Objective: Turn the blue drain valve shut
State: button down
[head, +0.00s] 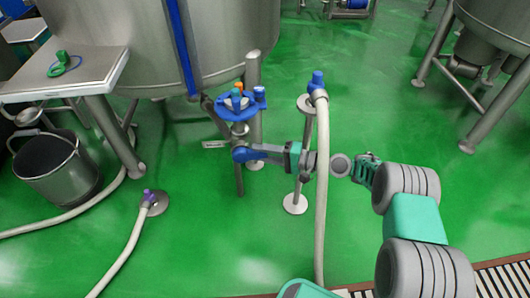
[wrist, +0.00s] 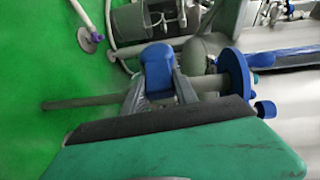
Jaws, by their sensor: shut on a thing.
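The blue drain valve (head: 240,154) shows as a blue handle on the grey upright pipe below the big steel tank. It appears larger in the wrist view (wrist: 157,68). My gripper (head: 256,153) reaches it from the right, with the arm low and roughly level. In the wrist view my gripper's two grey fingers (wrist: 159,88) lie on either side of the blue handle and are shut on it. The fingers and the teal gripper body hide part of the handle. I cannot tell the valve's exact angle.
A blue round holder (head: 238,112) with coloured caps stands just above the valve. A stand with a pale hose (head: 322,190) rises close to my arm. A steel tank (head: 150,40), a bucket (head: 58,170) and a table (head: 95,72) are left.

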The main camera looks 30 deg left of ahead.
jog(key=c, duration=1.2)
grip_release()
jog(key=shift+s+a, duration=0.1)
jog(key=shift+o, duration=1.2)
